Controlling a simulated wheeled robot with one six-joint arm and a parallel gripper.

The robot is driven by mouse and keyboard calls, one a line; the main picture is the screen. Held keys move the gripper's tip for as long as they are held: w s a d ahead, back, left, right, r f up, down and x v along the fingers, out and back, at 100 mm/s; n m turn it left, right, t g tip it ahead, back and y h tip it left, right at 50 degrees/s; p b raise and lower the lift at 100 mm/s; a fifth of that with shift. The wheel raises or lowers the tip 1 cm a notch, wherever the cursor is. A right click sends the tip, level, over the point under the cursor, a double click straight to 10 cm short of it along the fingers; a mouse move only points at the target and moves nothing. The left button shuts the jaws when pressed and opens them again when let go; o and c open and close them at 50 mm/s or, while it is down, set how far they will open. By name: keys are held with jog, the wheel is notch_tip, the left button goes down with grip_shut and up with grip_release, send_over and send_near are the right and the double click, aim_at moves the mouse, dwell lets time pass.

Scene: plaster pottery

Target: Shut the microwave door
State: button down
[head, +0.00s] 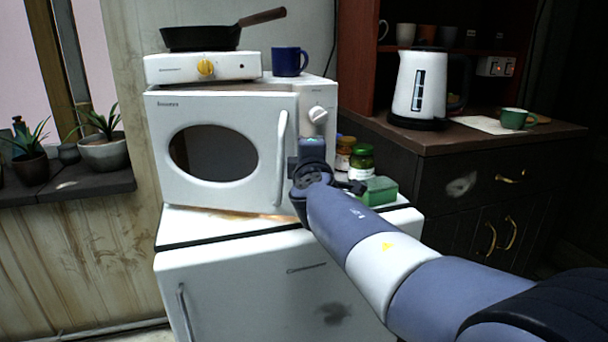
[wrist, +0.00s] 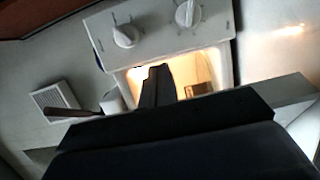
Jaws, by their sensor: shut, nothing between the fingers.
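The white microwave stands on a small white fridge, its control panel (head: 317,115) at the right. Its door (head: 215,108), with an oval dark window and a pale upright handle (head: 281,158), stands ajar in the head view. Warm light shows under the door. In the wrist view the panel with two knobs (wrist: 185,14) and the lit interior (wrist: 205,72) show. My gripper (head: 312,146) is just right of the door handle, in front of the panel side. Its dark fingers (wrist: 156,72) are shut and empty, in front of the lit opening. The arm hides the lower panel.
A hot plate (head: 200,69) with a black pan (head: 200,38) and a blue mug (head: 290,62) stand on the microwave. Jars (head: 361,160) and a green sponge-like block (head: 378,191) sit right of it on the fridge (head: 250,285). A cabinet (head: 450,185) with a kettle (head: 417,88) stands at right.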

jog(key=shift+w+d+b, duration=0.15)
jog(key=shift+w+b, duration=0.3)
jog(key=shift+w, duration=2.05)
jog(key=shift+r, duration=0.15)
jog(key=shift+s, duration=0.1)
